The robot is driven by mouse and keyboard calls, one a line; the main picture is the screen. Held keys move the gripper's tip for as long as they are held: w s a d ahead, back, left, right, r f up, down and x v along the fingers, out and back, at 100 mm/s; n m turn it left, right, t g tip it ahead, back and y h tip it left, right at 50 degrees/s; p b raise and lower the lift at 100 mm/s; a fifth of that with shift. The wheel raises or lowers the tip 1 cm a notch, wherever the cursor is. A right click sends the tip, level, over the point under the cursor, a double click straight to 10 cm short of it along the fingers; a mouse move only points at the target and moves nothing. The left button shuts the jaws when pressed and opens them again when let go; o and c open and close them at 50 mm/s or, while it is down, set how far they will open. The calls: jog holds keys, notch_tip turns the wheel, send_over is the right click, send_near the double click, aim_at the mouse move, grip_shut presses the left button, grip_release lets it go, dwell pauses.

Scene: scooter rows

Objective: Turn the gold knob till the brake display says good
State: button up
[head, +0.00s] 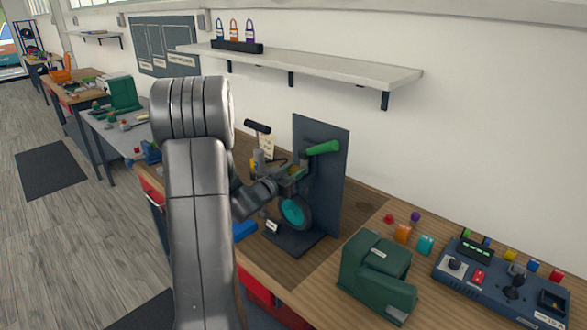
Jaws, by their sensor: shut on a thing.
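A brake rig stands on the wooden bench, with a dark upright panel (328,160), a green handlebar grip (322,148), a black grip (257,127) and a teal wheel (296,212) on a dark base. My gripper (296,172) reaches in from the left at the handlebar stem, above the wheel. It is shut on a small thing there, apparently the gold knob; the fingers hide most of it. A small white plate (272,227) is on the base and a cream tag (266,146) hangs near the black grip. I cannot read either, and cannot make out the brake display's word.
A green box-shaped device (376,268) stands right of the rig. A blue control panel (500,283) with a joystick is further right. Several small coloured caps lie behind them. A wall shelf (310,62) runs above. A blue block (244,231) lies left of the base.

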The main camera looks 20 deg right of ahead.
jog(key=shift+w+m+g+h+p, duration=0.15)
jog(key=shift+m+g+h+p, duration=0.5)
jog(key=shift+m+g, duration=0.7)
jog(key=shift+g, duration=0.35)
jog(key=o, duration=1)
jog(key=shift+a, duration=0.1)
jog(key=b+v, duration=0.4)
jog(key=v, duration=0.9)
jog(key=shift+a, duration=0.35)
jog(key=shift+f, duration=0.1)
